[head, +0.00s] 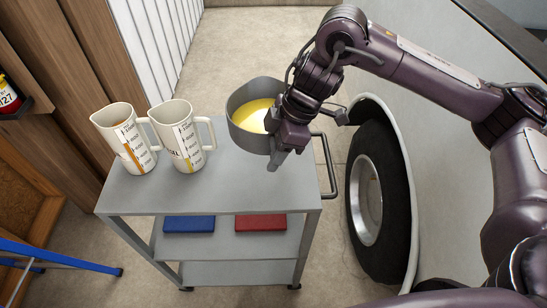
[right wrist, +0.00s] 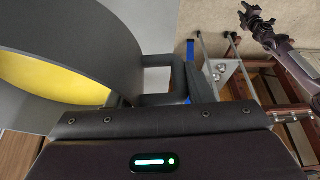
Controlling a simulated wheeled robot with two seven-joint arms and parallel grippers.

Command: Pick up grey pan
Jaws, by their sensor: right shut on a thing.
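The grey pan (head: 240,104), round and deep with yellow liquid (head: 253,115) in it, is at the right end of the grey cart's top. My right gripper (head: 280,150) is at the pan's right side, shut on it; the fingers partly cover the pan's near right wall. I cannot tell whether the pan touches the cart top. In the right wrist view the pan's dark wall and rim (right wrist: 130,45) fill the left side, with a squared grey handle (right wrist: 165,78) just beyond the gripper's edge. My left gripper is not in the head view; a dark arm shows at the right wrist view's upper right.
Two white measuring jugs (head: 126,140) (head: 184,137) stand on the cart (head: 225,198) left of the pan. A blue item (head: 189,223) and a red item (head: 261,222) lie on its lower shelf. A vehicle wheel (head: 372,195) is close on the right. The cart top's front is clear.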

